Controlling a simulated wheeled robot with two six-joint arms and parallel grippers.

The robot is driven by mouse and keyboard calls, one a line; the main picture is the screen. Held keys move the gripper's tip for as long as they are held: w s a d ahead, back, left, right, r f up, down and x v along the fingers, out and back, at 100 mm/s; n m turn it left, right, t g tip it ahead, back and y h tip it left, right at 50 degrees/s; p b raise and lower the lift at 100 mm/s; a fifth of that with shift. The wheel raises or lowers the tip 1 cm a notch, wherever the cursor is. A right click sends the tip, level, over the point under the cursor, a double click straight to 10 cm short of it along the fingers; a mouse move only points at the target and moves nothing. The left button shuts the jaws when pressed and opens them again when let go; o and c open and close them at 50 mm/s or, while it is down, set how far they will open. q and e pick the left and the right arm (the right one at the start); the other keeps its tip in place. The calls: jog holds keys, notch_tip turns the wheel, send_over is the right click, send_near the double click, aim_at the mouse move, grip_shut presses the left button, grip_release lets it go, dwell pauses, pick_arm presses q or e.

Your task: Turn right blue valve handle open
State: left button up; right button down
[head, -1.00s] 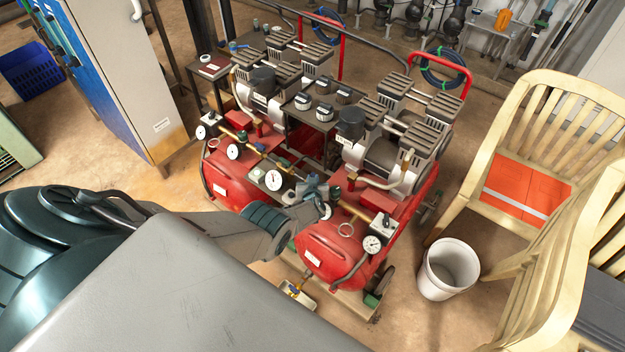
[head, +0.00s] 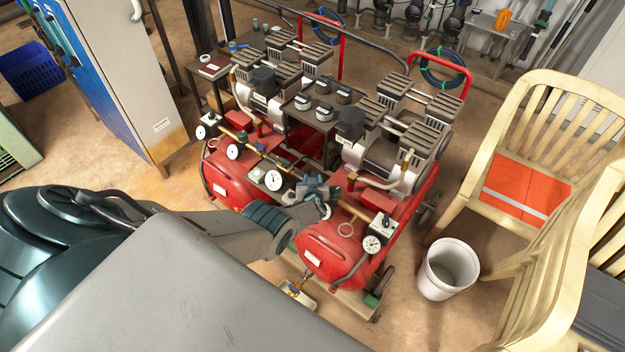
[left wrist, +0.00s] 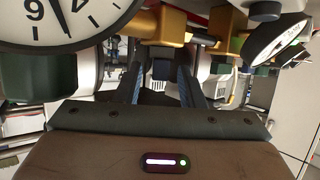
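My left gripper (head: 318,194) reaches in from the left, over the brass manifold pipe at the front of the red compressors. In the left wrist view, its two fingers (left wrist: 161,88) point ahead and stand apart. A small dark blue block (left wrist: 162,69), which looks like the blue valve handle, shows between the fingers under a brass fitting (left wrist: 160,28). A gap seems to show on each side of it, but contact is hard to judge. In the head view the gripper covers this handle. My right gripper is in neither view.
A white-faced gauge (head: 273,180) sits just left of the gripper and fills the wrist view's upper left (left wrist: 62,20). Another gauge (head: 372,244) stands to the right. A white bucket (head: 449,268) and wooden chairs (head: 545,140) are on the right.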

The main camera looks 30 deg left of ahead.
pick_arm(q)
jog(key=p+v, duration=0.9)
jog(key=v, duration=0.1)
jog(key=shift+s+d, duration=0.15)
jog(key=shift+s, duration=0.1)
